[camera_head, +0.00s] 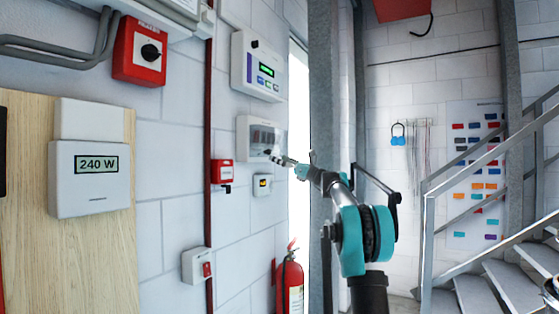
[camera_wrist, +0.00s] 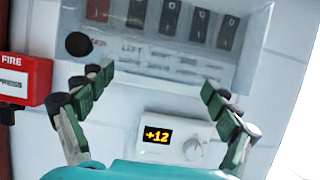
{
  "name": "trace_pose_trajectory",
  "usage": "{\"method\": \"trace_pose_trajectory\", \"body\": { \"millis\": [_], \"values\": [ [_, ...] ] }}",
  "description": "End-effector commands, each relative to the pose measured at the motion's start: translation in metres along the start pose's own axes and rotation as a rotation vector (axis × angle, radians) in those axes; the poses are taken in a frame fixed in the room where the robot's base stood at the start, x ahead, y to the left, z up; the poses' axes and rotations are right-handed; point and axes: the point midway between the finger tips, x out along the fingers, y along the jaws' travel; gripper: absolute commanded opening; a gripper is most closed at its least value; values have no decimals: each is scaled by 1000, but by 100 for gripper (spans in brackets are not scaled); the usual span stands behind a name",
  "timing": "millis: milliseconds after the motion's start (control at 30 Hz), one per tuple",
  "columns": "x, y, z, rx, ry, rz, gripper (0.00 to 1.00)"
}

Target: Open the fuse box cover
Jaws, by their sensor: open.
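The fuse box (camera_head: 244,140) is a white box on the brick wall, in the middle of the head view. Its clear cover (camera_wrist: 165,55) fills the upper part of the wrist view, with a row of dark switches and one red switch behind it. I cannot tell whether the cover is fully closed or a little ajar. My gripper (camera_head: 283,160) is at the lower right of the box. In the wrist view my gripper (camera_wrist: 158,78) has its two fingers spread wide, near the cover's lower edge, with nothing between them. Whether a fingertip touches the cover is unclear.
A small thermostat (camera_wrist: 178,138) reading +12 sits just below the box. A red fire call point (camera_wrist: 25,80) is at the left. A grey post (camera_head: 325,90) stands close to my arm. A fire extinguisher (camera_head: 290,285) is lower down.

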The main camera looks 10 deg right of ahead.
Motion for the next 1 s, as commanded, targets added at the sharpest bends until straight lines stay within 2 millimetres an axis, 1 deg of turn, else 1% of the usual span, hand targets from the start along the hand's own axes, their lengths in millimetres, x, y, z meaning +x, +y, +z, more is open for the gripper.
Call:
{"method": "trace_pose_trajectory", "body": {
  "millis": [167, 200, 767, 800, 1000],
  "values": [
    [0, 0, 0, 0, 0, 0, 90],
    [0, 0, 0, 0, 0, 0, 88],
    [1, 0, 0, 1, -1, 0, 19],
    [1, 0, 0, 1, -1, 0, 17],
    [-1, 0, 3, 2, 15, -1, 17]
  ]
}}
